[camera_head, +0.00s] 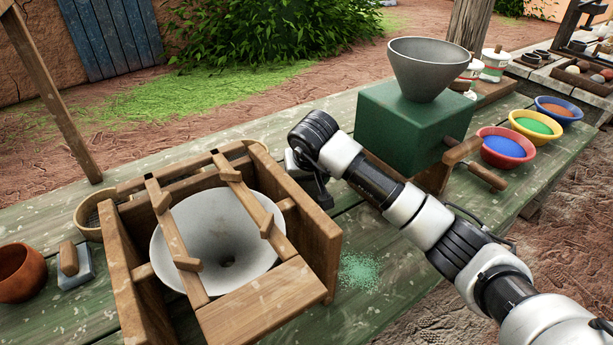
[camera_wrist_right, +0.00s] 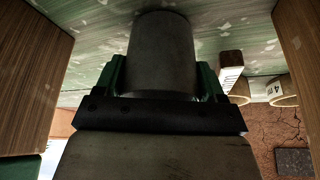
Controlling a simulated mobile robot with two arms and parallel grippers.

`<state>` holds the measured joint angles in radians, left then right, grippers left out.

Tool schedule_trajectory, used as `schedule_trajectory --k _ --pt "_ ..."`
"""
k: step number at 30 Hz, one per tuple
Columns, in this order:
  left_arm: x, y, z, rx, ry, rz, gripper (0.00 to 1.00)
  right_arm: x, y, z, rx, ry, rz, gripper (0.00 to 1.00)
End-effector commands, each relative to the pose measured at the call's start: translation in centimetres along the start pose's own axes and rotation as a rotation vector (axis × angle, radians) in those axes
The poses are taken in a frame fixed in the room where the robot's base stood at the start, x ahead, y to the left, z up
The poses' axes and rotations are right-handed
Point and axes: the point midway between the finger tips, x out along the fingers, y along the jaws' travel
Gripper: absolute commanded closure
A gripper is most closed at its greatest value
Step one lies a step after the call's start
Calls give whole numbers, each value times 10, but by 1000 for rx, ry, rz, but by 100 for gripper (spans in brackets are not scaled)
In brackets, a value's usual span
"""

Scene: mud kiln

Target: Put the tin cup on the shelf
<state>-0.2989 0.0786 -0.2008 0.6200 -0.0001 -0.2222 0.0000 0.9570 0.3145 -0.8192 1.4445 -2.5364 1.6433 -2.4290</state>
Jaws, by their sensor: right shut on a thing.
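The tin cup (camera_wrist_right: 160,52) is a plain grey cylinder at the top middle of the right wrist view. My right gripper (camera_wrist_right: 161,82) is shut on it, with a green-edged finger on each side. In the head view my right arm reaches in from the lower right, and its gripper (camera_head: 316,188) is low behind the wooden frame's right side. The cup is hidden there. Whether the cup touches the surface below, I cannot tell. I cannot make out a shelf for certain. My left gripper is not in view.
A wooden frame (camera_head: 131,270) holding a white funnel bowl (camera_head: 215,235) stands left of my gripper. A green box (camera_head: 400,125) with a grey hopper (camera_head: 425,68) stands to the right. Wooden panels (camera_wrist_right: 35,75) flank the gripper in the wrist view. Powder bowls (camera_head: 505,147) sit farther right.

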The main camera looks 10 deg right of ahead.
Motion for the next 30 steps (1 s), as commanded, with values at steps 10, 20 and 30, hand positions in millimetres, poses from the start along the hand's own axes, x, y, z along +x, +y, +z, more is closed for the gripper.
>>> schedule_trajectory --k 10,20,30 --pt "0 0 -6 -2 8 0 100 1 0 1 0 0 0 5" --pt "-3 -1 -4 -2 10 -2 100 -4 0 -1 0 1 0 5" --pt "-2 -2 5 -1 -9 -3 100 -74 0 -2 -1 6 1 5"
